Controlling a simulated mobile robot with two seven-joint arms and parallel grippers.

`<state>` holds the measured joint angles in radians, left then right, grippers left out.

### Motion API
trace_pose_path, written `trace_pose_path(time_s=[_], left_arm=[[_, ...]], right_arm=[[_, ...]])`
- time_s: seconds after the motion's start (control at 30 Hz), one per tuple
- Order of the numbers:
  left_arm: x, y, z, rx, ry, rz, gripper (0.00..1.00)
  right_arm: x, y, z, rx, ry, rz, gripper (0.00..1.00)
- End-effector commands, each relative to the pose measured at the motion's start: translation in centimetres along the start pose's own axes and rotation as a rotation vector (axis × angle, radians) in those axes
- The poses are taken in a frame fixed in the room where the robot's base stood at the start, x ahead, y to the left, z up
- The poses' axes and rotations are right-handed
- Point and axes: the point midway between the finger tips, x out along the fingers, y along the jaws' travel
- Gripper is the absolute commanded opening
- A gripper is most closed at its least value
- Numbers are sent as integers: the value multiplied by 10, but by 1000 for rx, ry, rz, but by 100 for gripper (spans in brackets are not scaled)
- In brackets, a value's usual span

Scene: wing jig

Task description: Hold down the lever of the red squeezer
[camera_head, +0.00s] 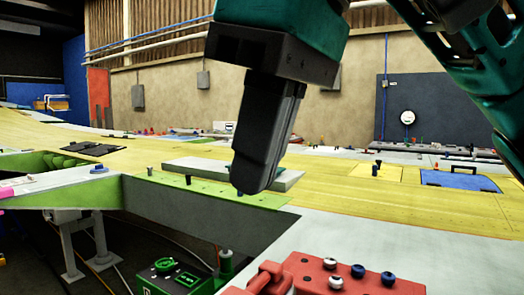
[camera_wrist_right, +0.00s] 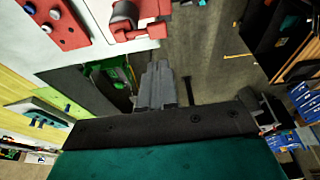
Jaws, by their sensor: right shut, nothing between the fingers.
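The red squeezer (camera_head: 312,268) is at the bottom of the head view, cut off by the frame edge. Its chunky red lever part (camera_head: 268,277) is at its left end. In the wrist view a red part (camera_wrist_right: 140,10), apparently of the squeezer, is at the top edge. My right gripper (camera_head: 253,186) hangs fingers down, shut and empty, above and behind the squeezer in the head view, apart from it. In the wrist view its fingers (camera_wrist_right: 158,72) point up toward the red part. My left gripper is in neither view.
A green box (camera_head: 172,279) stands low at the left of the squeezer. The yellow wing surface (camera_head: 415,205) stretches behind, with a grey-green block (camera_head: 225,172) and a blue panel (camera_head: 460,181). The pale surface right of the gripper (camera_head: 345,235) is clear.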

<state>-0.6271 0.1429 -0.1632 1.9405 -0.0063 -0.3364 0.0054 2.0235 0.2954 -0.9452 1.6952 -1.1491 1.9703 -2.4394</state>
Motion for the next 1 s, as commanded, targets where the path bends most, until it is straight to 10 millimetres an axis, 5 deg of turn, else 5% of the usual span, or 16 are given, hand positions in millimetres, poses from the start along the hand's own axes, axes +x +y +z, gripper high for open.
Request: trace_pose_path(time_s=[0.3,0.5,1.0], left_arm=[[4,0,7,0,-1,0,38],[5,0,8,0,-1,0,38],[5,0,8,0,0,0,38]], right_arm=[[69,0,1,0,-2,0,0],[94,1,9,2,-1,0,0],[103,0,12,1,1,1,0]])
